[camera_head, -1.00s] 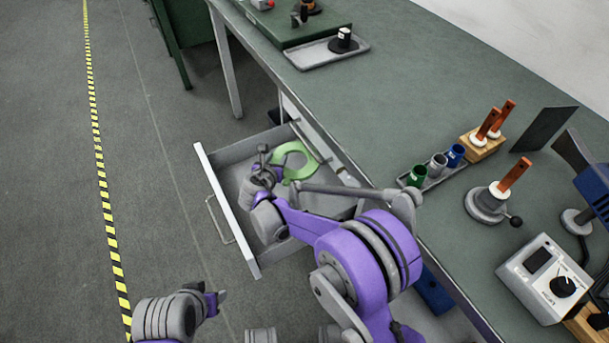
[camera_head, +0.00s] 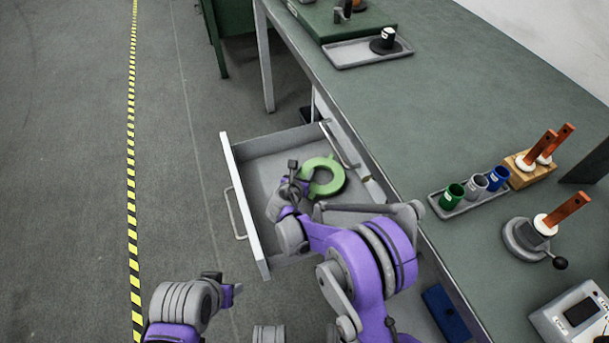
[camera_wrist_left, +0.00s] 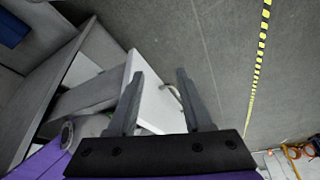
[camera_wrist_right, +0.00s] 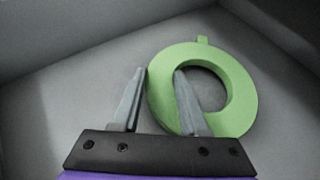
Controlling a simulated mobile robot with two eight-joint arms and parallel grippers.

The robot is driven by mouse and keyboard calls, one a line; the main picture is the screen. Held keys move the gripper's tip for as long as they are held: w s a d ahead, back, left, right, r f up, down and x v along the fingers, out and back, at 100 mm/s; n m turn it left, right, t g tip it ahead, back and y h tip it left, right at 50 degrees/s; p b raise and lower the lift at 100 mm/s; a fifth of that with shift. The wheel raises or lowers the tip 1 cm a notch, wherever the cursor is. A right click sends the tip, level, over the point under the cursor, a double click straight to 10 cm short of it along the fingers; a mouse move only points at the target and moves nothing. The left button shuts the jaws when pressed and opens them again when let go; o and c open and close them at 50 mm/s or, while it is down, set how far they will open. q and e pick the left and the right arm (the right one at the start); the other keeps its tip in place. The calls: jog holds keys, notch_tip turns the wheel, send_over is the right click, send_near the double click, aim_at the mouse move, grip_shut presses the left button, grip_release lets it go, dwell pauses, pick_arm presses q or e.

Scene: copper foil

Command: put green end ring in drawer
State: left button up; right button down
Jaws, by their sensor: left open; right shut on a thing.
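The green end ring (camera_head: 338,180) is inside the open drawer (camera_head: 246,205), near the side by the bench. My right gripper (camera_head: 292,178) is shut on the ring's band. In the right wrist view, one finger of the right gripper (camera_wrist_right: 159,72) is in the hole of the ring (camera_wrist_right: 243,95) and the other is outside. I cannot tell whether the ring touches the drawer floor. My left gripper (camera_head: 222,284) is open and empty outside the drawer, and the left wrist view shows its two fingers apart (camera_wrist_left: 160,72).
The green bench top (camera_head: 430,110) overhangs beside the drawer. It carries a grey tray (camera_head: 350,55), coloured cups (camera_head: 476,184), orange-handled tools (camera_head: 541,147) and a meter box (camera_head: 575,315). A blue object (camera_head: 443,312) is below the bench edge. The floor left of the drawer is clear.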

jog(key=shift+f, duration=0.6)
jog(key=shift+f, duration=0.15)
jog(key=shift+c, duration=2.1)
grip_release()
jog(key=shift+r, duration=0.3)
jog(key=p+v, duration=0.2)
jog(key=v, duration=0.9)
jog(key=shift+s+a+r, duration=0.1)
jog(key=shift+s+a, duration=0.05)
jog(key=shift+s, duration=0.25)
